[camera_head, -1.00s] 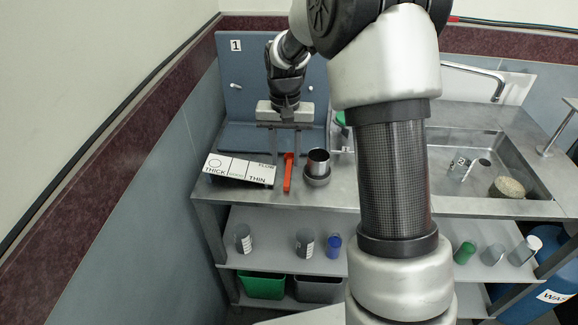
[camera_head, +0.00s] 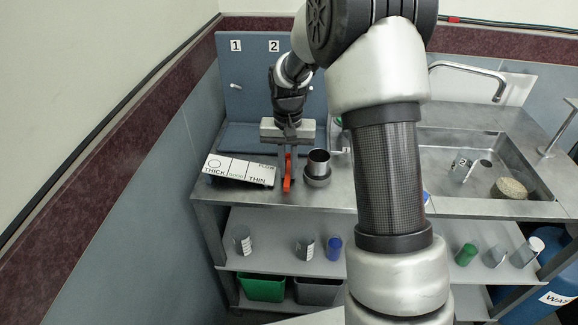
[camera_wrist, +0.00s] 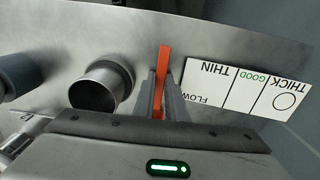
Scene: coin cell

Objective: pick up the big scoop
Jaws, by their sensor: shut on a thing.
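The big scoop shows as a narrow red-orange piece (camera_head: 287,184) upright at the bench's front, between the flow card and a steel cup. In the wrist view its orange strip (camera_wrist: 163,58) stands between my two fingers. My gripper (camera_head: 287,166) points down from above and is shut on it; the fingers also show in the wrist view (camera_wrist: 159,92). The fingers hide part of the scoop, and I cannot make out its bowl. I cannot tell whether it still touches the bench.
The steel cup (camera_head: 318,164) stands close on the right. The flow card (camera_head: 238,170) lies close on the left. A blue-grey board (camera_head: 240,105) with numbers stands behind. The sink (camera_head: 450,145) is to the right. Several containers sit on the lower shelf (camera_head: 270,225).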

